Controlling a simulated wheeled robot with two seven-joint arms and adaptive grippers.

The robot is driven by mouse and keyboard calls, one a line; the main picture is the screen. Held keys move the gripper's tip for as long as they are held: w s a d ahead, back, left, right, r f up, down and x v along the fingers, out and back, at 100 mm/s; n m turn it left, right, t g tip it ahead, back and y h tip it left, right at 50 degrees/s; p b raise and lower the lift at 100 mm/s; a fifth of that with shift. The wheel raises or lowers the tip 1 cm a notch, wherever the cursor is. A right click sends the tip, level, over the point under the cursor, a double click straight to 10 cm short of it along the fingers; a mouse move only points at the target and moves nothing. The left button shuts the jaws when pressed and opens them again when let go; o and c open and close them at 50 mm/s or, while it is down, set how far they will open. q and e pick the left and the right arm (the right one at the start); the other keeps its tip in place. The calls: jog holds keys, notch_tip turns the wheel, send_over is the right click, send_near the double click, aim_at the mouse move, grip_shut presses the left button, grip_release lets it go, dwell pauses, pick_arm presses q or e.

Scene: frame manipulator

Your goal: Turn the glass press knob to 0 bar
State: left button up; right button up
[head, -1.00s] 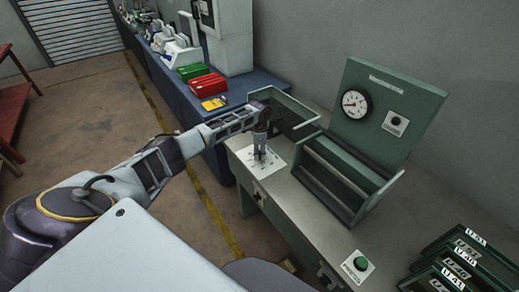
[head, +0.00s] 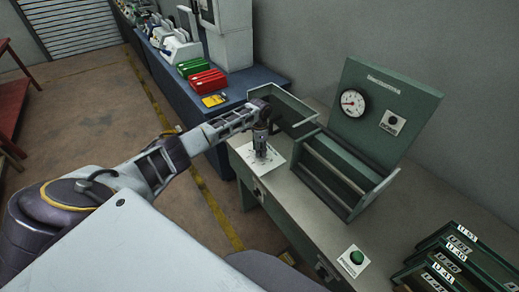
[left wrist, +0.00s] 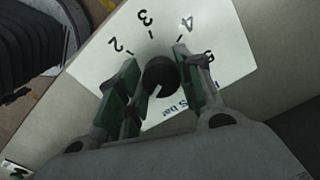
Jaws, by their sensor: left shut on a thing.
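The black round press knob (left wrist: 160,72) sits on a white dial plate (left wrist: 92,65) in the left wrist view. A white mark on the knob points down and slightly left, away from the printed 2, 3 and 4. My left gripper (left wrist: 157,62) has a finger on each side of the knob and is shut on it. In the head view my left gripper (head: 262,142) points down over the plate (head: 274,164) and hides the knob. The 0 mark cannot be made out. My right gripper is not in view.
A green press box (head: 330,180) stands right of the plate, with a round gauge (head: 353,103) on its upright panel. A green push button (head: 356,258) is near the front edge. Green labelled trays (head: 475,262) lie at lower right. A blue bench (head: 240,85) stands behind.

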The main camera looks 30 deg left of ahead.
pick_arm(q)
jog(key=o, duration=1)
jog(key=shift+o, duration=0.2)
notch_tip(320, 180, up, 12)
jog(key=shift+s+f, duration=0.1)
dwell(0.8)
